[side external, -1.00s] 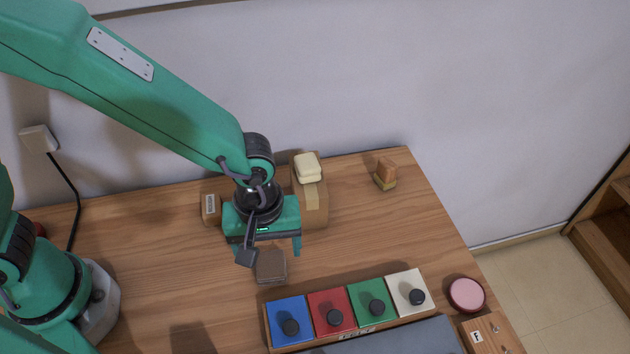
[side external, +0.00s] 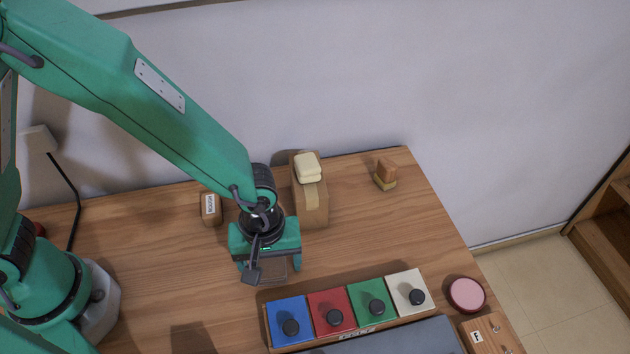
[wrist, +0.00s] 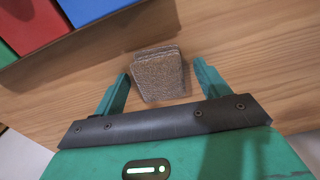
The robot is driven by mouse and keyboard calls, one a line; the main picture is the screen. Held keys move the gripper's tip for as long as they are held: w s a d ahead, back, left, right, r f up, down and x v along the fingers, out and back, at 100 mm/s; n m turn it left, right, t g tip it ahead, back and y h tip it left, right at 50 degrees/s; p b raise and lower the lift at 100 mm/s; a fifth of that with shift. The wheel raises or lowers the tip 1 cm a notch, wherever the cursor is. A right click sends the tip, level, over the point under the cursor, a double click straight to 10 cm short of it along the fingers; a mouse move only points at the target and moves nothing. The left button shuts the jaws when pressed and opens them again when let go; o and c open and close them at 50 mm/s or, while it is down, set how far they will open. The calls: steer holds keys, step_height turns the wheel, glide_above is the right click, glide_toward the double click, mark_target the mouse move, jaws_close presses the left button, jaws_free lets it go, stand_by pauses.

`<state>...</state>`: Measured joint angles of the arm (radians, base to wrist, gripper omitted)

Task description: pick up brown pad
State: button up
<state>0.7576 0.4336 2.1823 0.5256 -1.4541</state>
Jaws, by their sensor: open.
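The brown pad (wrist: 160,78) is a small, rough-textured brown block on the wooden table. In the wrist view it lies between the two fingers of my gripper (wrist: 161,73), with a narrow gap at each side, and its far end reaches past the fingertips. My gripper is open and holds nothing. In the side view my gripper (side external: 272,271) is low over the table and covers most of the pad, so how far the fingers reach down beside it cannot be told.
A row of blue (side external: 287,315), red, green and white keys with black knobs is close in front of my gripper. A wooden block (side external: 311,205) with cream pieces stands behind. A small labelled brown block (side external: 211,209) is at the back left. A pink round pad (side external: 467,294) lies right.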

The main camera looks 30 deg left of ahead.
mark_target(271, 264)
steer(key=shift+c, duration=0.2)
steer(key=c, duration=1)
steer(key=shift+r, duration=0.1)
steer(key=shift+r, duration=0.6)
step_height(271, 264, up, 3)
steer(key=s+d+r, duration=0.3)
steer(key=s+r, duration=0.3)
steer(key=s, duration=0.5)
steer(key=shift+s+r, duration=0.15)
steer(key=shift+r, duration=0.15)
steer(key=shift+d, duration=0.1)
